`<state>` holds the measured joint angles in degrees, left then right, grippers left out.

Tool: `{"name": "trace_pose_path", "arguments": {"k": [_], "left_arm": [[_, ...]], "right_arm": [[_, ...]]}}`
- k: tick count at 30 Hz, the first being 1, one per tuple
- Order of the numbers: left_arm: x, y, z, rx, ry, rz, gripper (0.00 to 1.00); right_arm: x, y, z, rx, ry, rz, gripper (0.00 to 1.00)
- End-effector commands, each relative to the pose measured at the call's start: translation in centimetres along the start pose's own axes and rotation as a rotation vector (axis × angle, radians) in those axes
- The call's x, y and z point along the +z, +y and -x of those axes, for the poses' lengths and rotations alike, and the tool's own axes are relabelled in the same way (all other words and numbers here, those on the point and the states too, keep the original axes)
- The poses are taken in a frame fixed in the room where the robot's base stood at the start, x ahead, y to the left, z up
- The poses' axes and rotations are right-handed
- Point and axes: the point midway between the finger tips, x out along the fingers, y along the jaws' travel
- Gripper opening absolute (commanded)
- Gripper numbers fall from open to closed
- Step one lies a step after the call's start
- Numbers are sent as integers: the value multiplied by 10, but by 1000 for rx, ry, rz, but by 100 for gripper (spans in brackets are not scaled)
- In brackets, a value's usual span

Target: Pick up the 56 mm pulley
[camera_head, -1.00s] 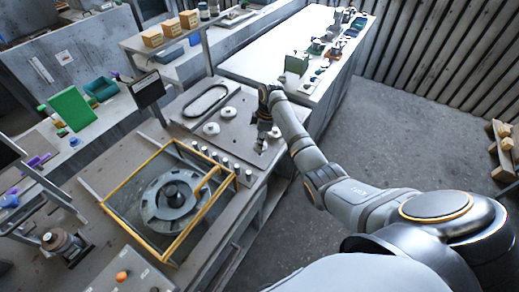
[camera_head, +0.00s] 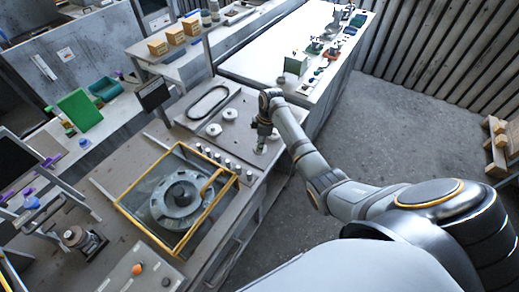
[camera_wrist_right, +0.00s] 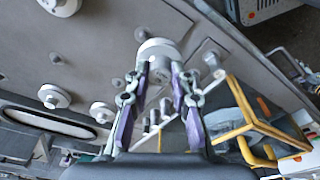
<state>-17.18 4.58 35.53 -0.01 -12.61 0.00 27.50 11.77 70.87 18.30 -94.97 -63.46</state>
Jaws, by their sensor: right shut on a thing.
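A pale round pulley (camera_wrist_right: 159,48) sits between the fingertips of my right gripper (camera_wrist_right: 160,70) in the right wrist view. The gripper is shut on it. In the head view the right gripper (camera_head: 261,143) points down over the right part of the grey bench plate (camera_head: 240,120), and the pulley there is mostly hidden. I cannot tell whether it touches the plate. Other pale pulleys (camera_head: 213,130) and (camera_head: 229,114) sit on the plate, and some also show in the right wrist view (camera_wrist_right: 54,97). No size marking is readable. My left gripper is not in view.
A yellow-framed clear guard (camera_head: 180,200) over a round housing (camera_head: 178,196) stands at the plate's near side. A row of small cylinders (camera_head: 220,160) lies between them. A black screen (camera_head: 153,95) stands behind. A white table (camera_head: 275,65) is beyond; open floor lies right.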

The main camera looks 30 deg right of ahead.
Motion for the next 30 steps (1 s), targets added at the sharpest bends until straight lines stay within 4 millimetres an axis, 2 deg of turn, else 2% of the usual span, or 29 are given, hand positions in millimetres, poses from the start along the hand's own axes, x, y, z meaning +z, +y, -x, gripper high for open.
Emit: {"name": "trace_pose_path", "arguments": {"k": [1, 6, 8, 18, 27, 30], "left_arm": [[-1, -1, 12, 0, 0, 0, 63], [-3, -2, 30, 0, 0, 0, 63], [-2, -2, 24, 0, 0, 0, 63], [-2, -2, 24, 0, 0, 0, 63], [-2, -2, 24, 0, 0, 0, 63], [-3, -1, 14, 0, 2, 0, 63]], "right_arm": [[-1, -4, 7, 0, 0, 0, 0], [0, -19, 9, 0, 0, 0, 0], [1, -26, 6, 0, 0, 0, 0], [2, -59, 14, 0, 1, 0, 0], [2, -61, 14, 0, 1, -2, 0], [-2, -64, 7, 6, -1, -36, 0]]}}
